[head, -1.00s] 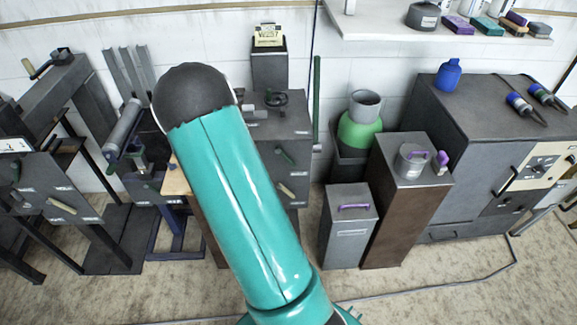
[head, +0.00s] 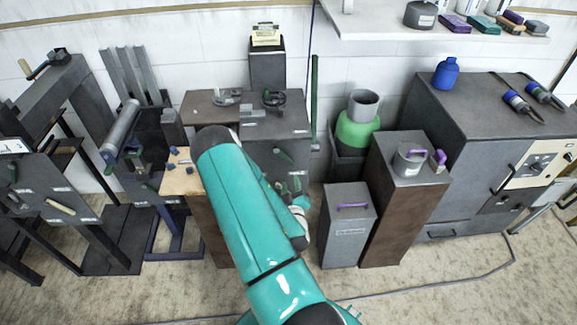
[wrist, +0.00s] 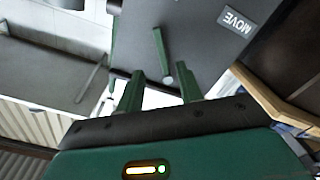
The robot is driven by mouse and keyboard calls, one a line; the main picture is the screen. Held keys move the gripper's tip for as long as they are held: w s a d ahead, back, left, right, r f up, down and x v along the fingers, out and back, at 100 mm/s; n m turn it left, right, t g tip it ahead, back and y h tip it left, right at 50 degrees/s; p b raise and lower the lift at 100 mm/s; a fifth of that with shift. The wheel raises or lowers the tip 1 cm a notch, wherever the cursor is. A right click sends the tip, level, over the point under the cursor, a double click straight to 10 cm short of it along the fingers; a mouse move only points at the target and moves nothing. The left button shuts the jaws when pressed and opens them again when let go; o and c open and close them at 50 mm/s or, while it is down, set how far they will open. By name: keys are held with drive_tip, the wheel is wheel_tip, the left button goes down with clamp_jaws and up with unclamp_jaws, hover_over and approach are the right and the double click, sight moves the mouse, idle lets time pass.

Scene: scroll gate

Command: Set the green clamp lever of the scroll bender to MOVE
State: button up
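The scroll bender (head: 262,125) is a dark grey cabinet left of centre in the head view, with curved forms on top. Its green clamp lever (head: 284,156) slants across the upper front. In the wrist view a green lever (wrist: 161,52) lies ahead of my fingers, with a MOVE label (wrist: 237,20) to its upper right; the lever does not point at that label. My gripper (head: 290,186) is low in front of the cabinet, below the lever. In the wrist view my gripper (wrist: 159,90) has its two green fingers apart, with nothing between them.
A wooden-topped stand (head: 183,181) is left of my arm. A grey box with a purple handle (head: 348,225) and a brown pedestal (head: 405,215) stand to the right. A green cylinder (head: 357,132) is behind them. A cable crosses the floor.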

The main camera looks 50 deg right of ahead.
sight(288, 161)
drive_tip(key=x, duration=1)
drive_tip(key=shift+a, duration=0.1)
clamp_jaws()
